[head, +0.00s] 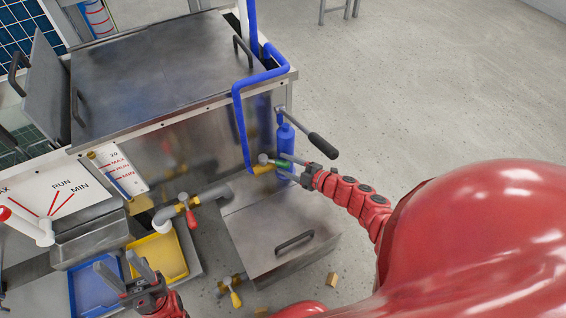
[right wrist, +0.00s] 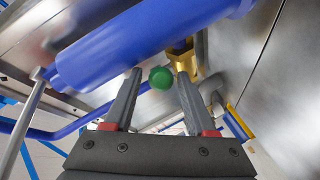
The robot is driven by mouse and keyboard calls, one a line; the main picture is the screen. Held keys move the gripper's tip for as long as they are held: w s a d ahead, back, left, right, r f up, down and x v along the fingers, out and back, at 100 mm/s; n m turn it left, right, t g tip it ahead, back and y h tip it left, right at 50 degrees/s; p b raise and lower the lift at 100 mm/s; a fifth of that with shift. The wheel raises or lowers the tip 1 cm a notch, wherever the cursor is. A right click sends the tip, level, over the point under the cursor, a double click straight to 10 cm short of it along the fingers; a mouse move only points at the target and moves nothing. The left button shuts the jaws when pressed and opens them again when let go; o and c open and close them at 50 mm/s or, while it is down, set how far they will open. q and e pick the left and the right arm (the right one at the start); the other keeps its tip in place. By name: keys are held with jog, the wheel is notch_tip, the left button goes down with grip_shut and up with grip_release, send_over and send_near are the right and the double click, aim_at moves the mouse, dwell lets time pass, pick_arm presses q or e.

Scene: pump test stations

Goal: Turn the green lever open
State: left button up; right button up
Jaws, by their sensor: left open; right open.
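The green lever (head: 281,163) sits on a brass valve (head: 262,168) low on the front of the steel tank. My right gripper (head: 284,165) is open around it, one finger on each side. In the right wrist view the lever's round green end (right wrist: 161,77) lies between the open fingertips (right wrist: 159,80), with a gap visible to both fingers. The brass valve body (right wrist: 181,55) is behind it. My left gripper (head: 121,267) is open and empty at the lower left, in front of the blue and yellow trays.
A blue cylinder (head: 286,143) with a black-handled bar (head: 322,144) stands close above my right gripper; it also crosses the right wrist view (right wrist: 130,50). A blue pipe (head: 238,120) runs down to the valve. A red-handled valve (head: 190,216) and a steel box (head: 275,240) are nearby.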

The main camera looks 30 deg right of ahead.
jog(key=p+v, duration=0.4)
jog(key=v, duration=1.1)
jog(key=shift+s+d, duration=0.25)
jog(key=shift+s, duration=0.1)
